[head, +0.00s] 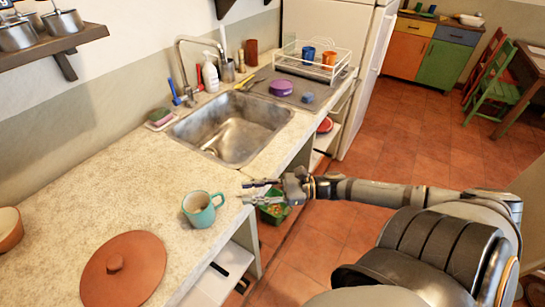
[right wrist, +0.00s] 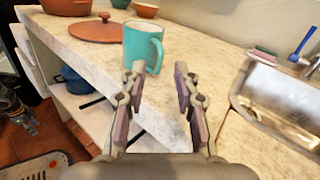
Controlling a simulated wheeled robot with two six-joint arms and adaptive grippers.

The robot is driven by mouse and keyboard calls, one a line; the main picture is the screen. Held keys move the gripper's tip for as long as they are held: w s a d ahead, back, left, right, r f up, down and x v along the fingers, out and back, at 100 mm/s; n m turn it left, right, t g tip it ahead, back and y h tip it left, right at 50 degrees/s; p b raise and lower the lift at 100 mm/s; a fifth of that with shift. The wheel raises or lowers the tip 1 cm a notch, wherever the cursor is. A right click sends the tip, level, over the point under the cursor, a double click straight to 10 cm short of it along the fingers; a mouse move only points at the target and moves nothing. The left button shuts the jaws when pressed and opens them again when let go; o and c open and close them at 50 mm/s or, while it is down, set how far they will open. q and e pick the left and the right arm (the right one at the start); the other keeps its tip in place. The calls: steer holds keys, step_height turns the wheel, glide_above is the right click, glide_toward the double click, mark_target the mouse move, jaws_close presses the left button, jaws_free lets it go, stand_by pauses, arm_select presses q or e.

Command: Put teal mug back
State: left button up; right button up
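The teal mug (head: 201,211) stands upright on the stone counter near its front edge, left of the sink. Its handle points right, toward my right gripper (head: 252,190). In the right wrist view the teal mug (right wrist: 143,46) is just beyond the fingertips, with its handle on the right side. My right gripper (right wrist: 158,72) is open and empty, and it is apart from the mug. A wall shelf (head: 50,45) at the upper left holds metal pots.
A terracotta lid (head: 123,268) lies on the counter near the mug. The metal sink (head: 232,128) is behind it, with a dish rack (head: 312,63) holding an orange and a blue mug farther back. Open shelving (right wrist: 85,100) is below the counter.

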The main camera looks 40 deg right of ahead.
arm_select(q)
step_height(320, 180, up, 4)
steer(key=p, duration=0.2)
steer(key=shift+r+p, duration=0.2)
steer(key=shift+p, duration=0.2)
arm_select(e)
steer(key=v, duration=0.6)
steer(key=shift+d, duration=0.15)
